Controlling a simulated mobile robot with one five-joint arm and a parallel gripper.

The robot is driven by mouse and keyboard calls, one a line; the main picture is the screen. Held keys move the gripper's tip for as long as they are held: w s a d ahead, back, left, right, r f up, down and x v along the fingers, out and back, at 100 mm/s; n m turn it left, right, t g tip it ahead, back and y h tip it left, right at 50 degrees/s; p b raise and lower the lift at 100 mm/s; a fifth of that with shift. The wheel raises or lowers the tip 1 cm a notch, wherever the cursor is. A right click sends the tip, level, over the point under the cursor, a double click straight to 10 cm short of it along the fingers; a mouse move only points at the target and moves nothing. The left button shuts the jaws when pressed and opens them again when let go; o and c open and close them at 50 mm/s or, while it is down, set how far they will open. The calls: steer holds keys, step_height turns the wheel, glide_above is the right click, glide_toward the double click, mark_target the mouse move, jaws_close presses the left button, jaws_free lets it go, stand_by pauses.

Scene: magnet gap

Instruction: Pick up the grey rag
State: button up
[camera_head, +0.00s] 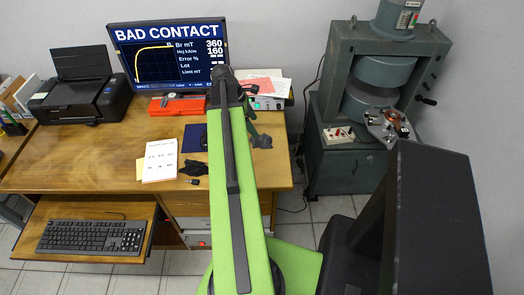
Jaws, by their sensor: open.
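A small dark grey crumpled shape, which looks like the grey rag (262,142), lies on the wooden desk near its right edge, just right of my raised green arm. My gripper (249,89) shows only in small part beside the top of my arm, above the back right of the desk. It is open, and I see nothing held in it. The rag lies nearer to me than the gripper and apart from it in the picture. My arm covers part of the desk left of the rag.
The wooden desk (110,160) bears a monitor (168,65), a printer (82,95), a red case (175,106), white sheets (160,160) and a black crumpled item (194,168). A keyboard (92,236) sits on a lower shelf. A grey-green magnet machine (345,70) stands right.

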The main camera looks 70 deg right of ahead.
mark_target(261, 137)
steer(key=b+x, duration=0.2)
steer(key=x, duration=0.2)
steer(key=shift+w+f, duration=0.1)
steer(key=shift+f, duration=0.1)
steer(key=shift+f+b, duration=0.1)
steer(key=shift+b, duration=0.2)
steer(key=b+x, duration=0.4)
steer(key=shift+w+d+f, duration=0.1)
steer(key=shift+d+f, duration=0.1)
steer(key=shift+f, duration=0.05)
steer(key=shift+s+f+b, duration=0.2)
steer(key=shift+f+b, duration=0.15)
steer(key=shift+b, duration=0.15)
steer(key=shift+d+r, duration=0.1)
steer(key=shift+r, duration=0.1)
steer(key=c, duration=1.5)
steer(key=shift+o, duration=0.2)
step_height(261, 137, up, 10)
steer(key=p, duration=1)
steer(key=shift+r+p, duration=0.2)
steer(key=shift+p, duration=0.2)
